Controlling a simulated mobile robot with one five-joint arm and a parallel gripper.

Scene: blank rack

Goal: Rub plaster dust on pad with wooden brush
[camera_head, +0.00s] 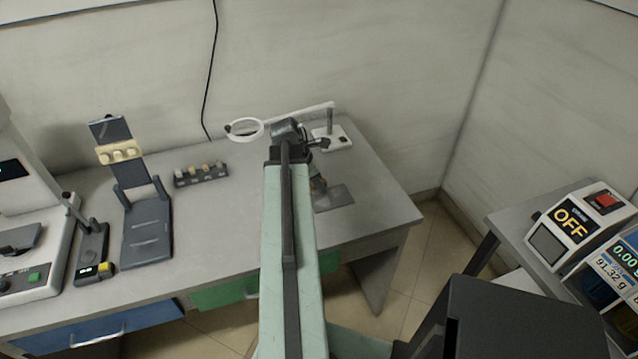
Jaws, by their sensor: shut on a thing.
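A flat dark grey pad (337,198) lies on the right part of the grey table, near its front edge. My gripper (316,174) is small in view, just right of my pale green arm, which hides part of it. It is shut on a small brown thing that looks like the wooden brush (319,185), held at the pad's upper left edge. I cannot tell whether the brush touches the pad. No plaster dust can be made out on the pad at this size.
A white ring magnifier (245,130) and a white stand (331,138) are behind my arm. A small rack (201,175), a dark phone-like stand (147,230) and a white instrument (28,270) stand left. A side table holds an OFF box (570,225). The table right of the pad is clear.

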